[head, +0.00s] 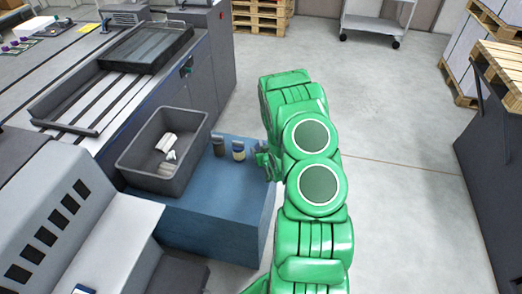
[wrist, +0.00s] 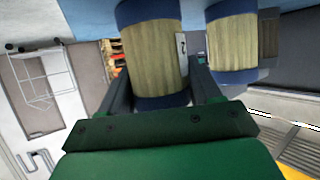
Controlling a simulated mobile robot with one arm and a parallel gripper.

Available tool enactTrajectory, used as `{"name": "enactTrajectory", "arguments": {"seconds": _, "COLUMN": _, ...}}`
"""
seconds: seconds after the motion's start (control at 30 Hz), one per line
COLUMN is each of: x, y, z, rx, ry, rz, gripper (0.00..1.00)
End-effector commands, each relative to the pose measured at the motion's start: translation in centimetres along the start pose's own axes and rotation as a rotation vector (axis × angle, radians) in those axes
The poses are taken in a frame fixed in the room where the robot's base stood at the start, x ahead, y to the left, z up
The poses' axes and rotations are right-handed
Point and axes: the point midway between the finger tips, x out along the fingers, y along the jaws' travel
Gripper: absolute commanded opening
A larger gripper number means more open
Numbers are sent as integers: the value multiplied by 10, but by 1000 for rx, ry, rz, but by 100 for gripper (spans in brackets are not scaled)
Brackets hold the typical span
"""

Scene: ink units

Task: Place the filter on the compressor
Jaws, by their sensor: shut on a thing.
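In the wrist view, a filter (wrist: 150,55) with a tan pleated body and dark blue end caps sits between my gripper's fingers (wrist: 162,88). My gripper is shut on it. A small white label shows on its right side. A second, similar filter (wrist: 232,42) is close beside it on the right. In the head view, two small cylinders (head: 238,150) (head: 218,144) stand upright on the blue cabinet (head: 222,190), near its back right edge. My gripper (head: 261,160) is at the right one, partly hidden by my green arm. I cannot tell which thing is the compressor.
A grey bin (head: 130,165) with white pieces inside stands on the cabinet, left of the cylinders. Grey machines with a dark tray (head: 146,46) fill the left. Open floor (head: 390,120) lies to the right. A dark bench with a pallet (head: 500,70) stands far right.

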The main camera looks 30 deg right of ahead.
Motion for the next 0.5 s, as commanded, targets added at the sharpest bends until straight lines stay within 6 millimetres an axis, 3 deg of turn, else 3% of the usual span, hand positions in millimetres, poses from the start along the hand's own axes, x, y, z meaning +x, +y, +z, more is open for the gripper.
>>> {"name": "enactTrajectory", "arguments": {"seconds": 0.07, "x": 1, "y": 0, "z": 2, "rx": 0, "ry": 0, "rz": 0, "gripper": 30}}
{"name": "enactTrajectory", "arguments": {"seconds": 0.1, "x": 1, "y": 0, "z": 2, "rx": 0, "ry": 0, "rz": 0, "gripper": 66}}
{"name": "enactTrajectory", "arguments": {"seconds": 0.23, "x": 1, "y": 0, "z": 2, "rx": 0, "ry": 0, "rz": 0, "gripper": 86}}
{"name": "enactTrajectory", "arguments": {"seconds": 0.5, "x": 1, "y": 0, "z": 2, "rx": 0, "ry": 0, "rz": 0, "gripper": 89}}
